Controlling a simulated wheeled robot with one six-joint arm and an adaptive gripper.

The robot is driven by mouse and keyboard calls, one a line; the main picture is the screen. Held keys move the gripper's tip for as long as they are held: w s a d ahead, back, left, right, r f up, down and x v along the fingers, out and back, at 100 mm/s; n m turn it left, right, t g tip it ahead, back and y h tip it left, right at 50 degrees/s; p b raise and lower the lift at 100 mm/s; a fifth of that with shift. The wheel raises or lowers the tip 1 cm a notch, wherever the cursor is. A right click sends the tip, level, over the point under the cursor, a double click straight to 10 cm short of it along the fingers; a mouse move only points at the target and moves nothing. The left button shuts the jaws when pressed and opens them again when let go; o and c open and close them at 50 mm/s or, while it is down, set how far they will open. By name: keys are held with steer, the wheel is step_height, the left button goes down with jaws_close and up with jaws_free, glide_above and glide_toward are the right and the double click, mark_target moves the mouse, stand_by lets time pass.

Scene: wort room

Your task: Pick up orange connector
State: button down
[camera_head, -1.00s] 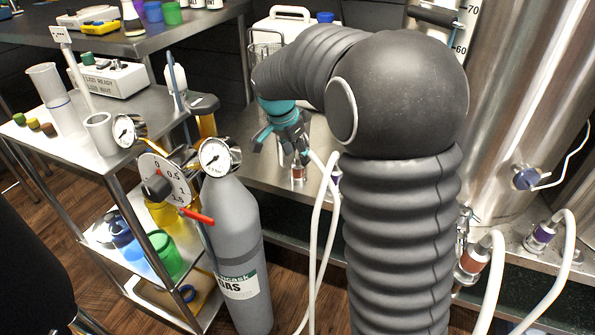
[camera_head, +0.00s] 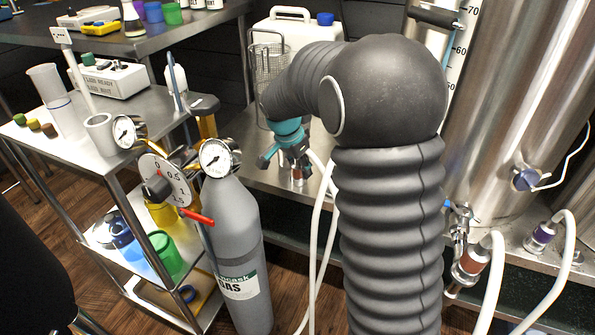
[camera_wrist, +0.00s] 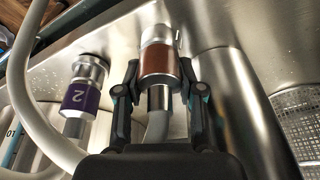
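A connector with an orange-brown band (camera_wrist: 160,62) and metal ends, on a hose, is in the middle of the wrist view. In the head view it is small, on the steel bench just below my gripper (camera_head: 297,165). In the wrist view my gripper (camera_wrist: 160,78) is open, with one finger on each side of the connector. The fingertips are very near the band; I cannot tell whether they touch it. Another connector with an orange-brown band (camera_head: 470,262) is at a valve right of my arm.
A purple connector marked 2 (camera_wrist: 78,97) stands left of my fingers, with a pale hose (camera_wrist: 22,95) near it. A wire basket (camera_head: 268,75) and white canister (camera_head: 290,35) stand behind my gripper. A grey gas cylinder (camera_head: 238,235) with gauges stands to the left.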

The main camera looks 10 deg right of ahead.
steer(key=shift+r, duration=0.1)
step_height(320, 180, up, 18)
steer(key=p, duration=0.1)
stand_by(0.9)
steer(key=shift+r+p, duration=0.6)
steer(key=shift+r, duration=1.55)
stand_by(0.3)
